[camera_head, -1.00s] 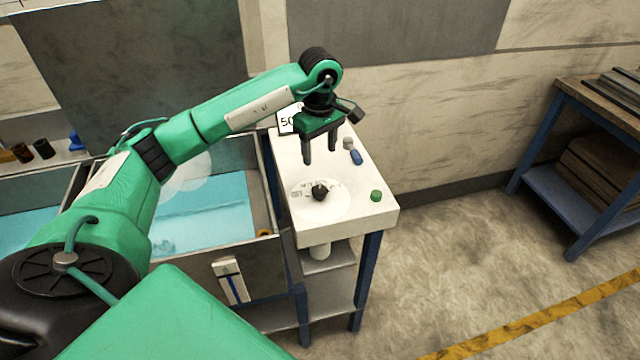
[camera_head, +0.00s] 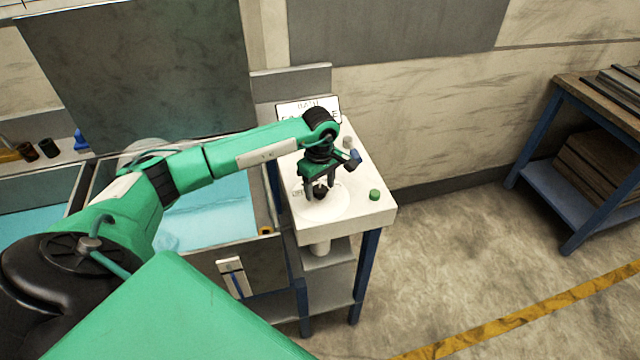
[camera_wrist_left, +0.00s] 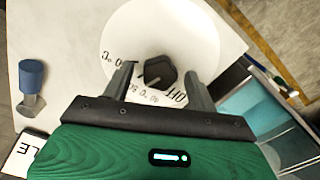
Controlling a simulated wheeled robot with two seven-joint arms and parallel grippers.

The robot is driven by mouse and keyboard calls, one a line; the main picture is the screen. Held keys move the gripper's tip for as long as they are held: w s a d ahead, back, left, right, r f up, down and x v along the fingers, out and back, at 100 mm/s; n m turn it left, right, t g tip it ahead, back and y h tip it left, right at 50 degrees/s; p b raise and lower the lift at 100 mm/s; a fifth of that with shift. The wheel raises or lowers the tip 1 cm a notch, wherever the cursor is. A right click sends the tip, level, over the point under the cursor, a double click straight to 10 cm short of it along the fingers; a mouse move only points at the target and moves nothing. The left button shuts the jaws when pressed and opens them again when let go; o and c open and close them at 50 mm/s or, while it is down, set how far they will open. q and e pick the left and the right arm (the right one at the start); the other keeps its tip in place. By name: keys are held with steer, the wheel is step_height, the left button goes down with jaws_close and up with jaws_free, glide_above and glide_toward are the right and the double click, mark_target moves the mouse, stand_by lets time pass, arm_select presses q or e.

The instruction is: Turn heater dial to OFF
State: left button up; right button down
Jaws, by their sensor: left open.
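The heater dial (camera_head: 320,191) is a black knob on a round white plate (camera_head: 337,208) on top of the white stand. In the left wrist view the dial (camera_wrist_left: 159,72) shows between the fingers, with printed marks and the letters OFF around it on the plate. My left gripper (camera_head: 320,197) points down over the dial, with one finger on each side of it. The jaws are open; in the left wrist view the fingertips (camera_wrist_left: 160,72) look apart from the knob. Whether they touch it I cannot tell for sure. My right gripper is not in view.
A green button (camera_head: 375,195) sits at the stand's right. A blue-capped item shows in the left wrist view (camera_wrist_left: 32,80). A sign (camera_head: 333,104) stands at the back. A tank of blue water (camera_head: 215,217) adjoins the stand at left. The floor at right is clear.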

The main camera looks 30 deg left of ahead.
arm_select(q)
steer(key=c, duration=1)
